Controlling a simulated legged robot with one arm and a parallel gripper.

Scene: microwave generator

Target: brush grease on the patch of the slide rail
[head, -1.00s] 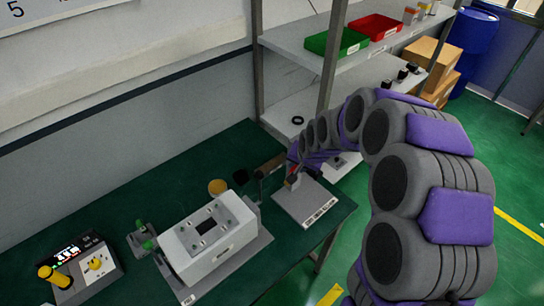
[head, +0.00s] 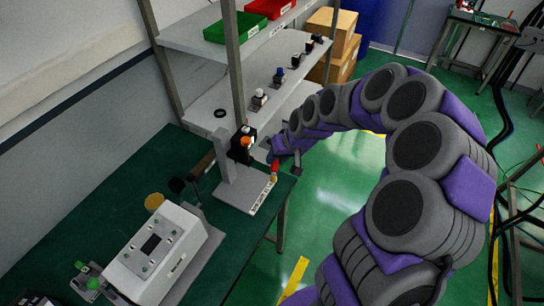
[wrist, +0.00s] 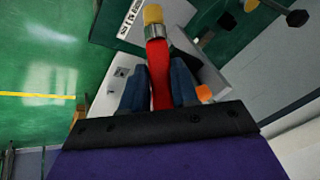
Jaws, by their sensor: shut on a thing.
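My gripper (wrist: 157,85) is shut on the red handle of a brush (wrist: 158,70), which has a metal ferrule and a yellow tip. The brush also shows small in the head view (head: 274,170), tip down by the right edge of a grey labelled plate (head: 230,196) with an upright block. In the wrist view the tip lies in front of part of the labelled plate (wrist: 132,30); I cannot tell whether they touch. I cannot pick out the slide rail or its patch with certainty.
A black unit with an orange part (head: 246,142) stands behind the plate. A white machine (head: 160,252) is on the green bench at left. A shelf (head: 207,118) with bins and small parts rises behind. Open green floor (head: 330,190) lies right of the bench.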

